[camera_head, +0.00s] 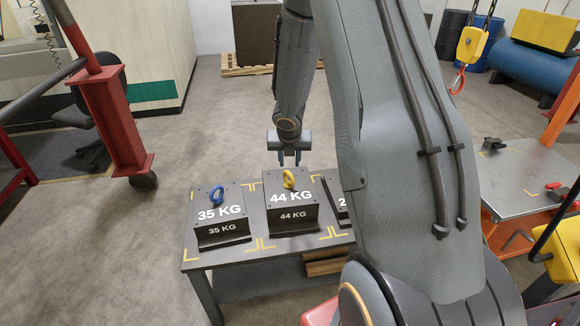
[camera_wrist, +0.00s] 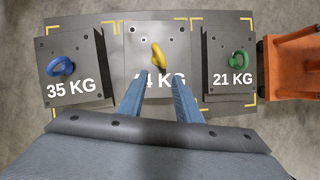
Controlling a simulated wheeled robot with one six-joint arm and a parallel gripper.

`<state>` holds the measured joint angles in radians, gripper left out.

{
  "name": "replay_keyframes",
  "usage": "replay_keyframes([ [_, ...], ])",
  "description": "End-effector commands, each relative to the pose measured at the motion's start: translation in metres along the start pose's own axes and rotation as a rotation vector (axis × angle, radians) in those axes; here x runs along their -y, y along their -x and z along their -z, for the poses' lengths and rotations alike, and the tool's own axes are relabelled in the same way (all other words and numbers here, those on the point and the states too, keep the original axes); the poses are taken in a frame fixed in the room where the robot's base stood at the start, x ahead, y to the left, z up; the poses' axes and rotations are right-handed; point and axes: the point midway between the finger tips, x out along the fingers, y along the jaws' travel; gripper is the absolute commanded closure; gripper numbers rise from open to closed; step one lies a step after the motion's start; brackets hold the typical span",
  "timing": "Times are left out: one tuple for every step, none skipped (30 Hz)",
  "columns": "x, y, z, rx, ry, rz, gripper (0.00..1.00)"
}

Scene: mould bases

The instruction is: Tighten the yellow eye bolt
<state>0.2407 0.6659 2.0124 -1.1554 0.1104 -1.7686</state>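The yellow eye bolt (camera_head: 289,179) stands upright on top of the 44 KG mould base (camera_head: 290,212), the middle block on the table. In the wrist view the yellow eye bolt (camera_wrist: 158,57) is a little beyond my fingertips, near the picture's middle. My gripper (camera_head: 289,160) hangs above and behind the 44 KG block in the head view, its blue fingers pointing down. In the wrist view my gripper (camera_wrist: 160,76) has its fingers apart with nothing between them. The fingers hide part of the "44 KG" lettering. Whether the bolt is fully seated cannot be seen.
A blue eye bolt (camera_head: 216,195) sits on the 35 KG block (camera_head: 222,222) at left. A green eye bolt (camera_wrist: 238,58) sits on the 21 KG block (camera_wrist: 224,90) at right, which my arm mostly hides in the head view. An orange stand (camera_wrist: 290,65) is at right.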

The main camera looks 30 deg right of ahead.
Motion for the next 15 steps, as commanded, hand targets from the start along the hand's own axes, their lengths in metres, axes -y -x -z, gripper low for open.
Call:
replay_keyframes([
  [0.003, -0.009, -0.005, 0.001, 0.134, -0.013, 0.69],
  [0.003, -0.014, -0.008, 0.005, 0.215, -0.022, 0.69],
  [0.003, -0.021, -0.011, 0.009, 0.312, -0.033, 0.69],
  [0.003, -0.026, -0.013, 0.012, 0.376, -0.040, 0.69],
  [0.004, -0.029, -0.014, 0.014, 0.432, -0.046, 0.69],
  [0.004, -0.034, -0.015, 0.017, 0.494, -0.053, 0.69],
  [0.004, -0.036, -0.015, 0.018, 0.533, -0.058, 0.69],
  [0.004, -0.038, -0.016, 0.020, 0.563, -0.061, 0.69],
  [0.004, -0.041, -0.017, 0.022, 0.593, -0.064, 0.69],
  [0.004, -0.043, -0.017, 0.023, 0.608, -0.066, 0.69],
  [0.004, -0.044, -0.017, 0.023, 0.620, -0.067, 0.69],
  [0.004, -0.046, -0.017, 0.024, 0.628, -0.068, 0.69],
  [0.003, -0.048, -0.017, 0.024, 0.632, -0.068, 0.69],
  [0.003, -0.051, -0.017, 0.024, 0.632, -0.068, 0.69],
  [0.003, -0.054, -0.017, 0.024, 0.631, -0.068, 0.69],
])
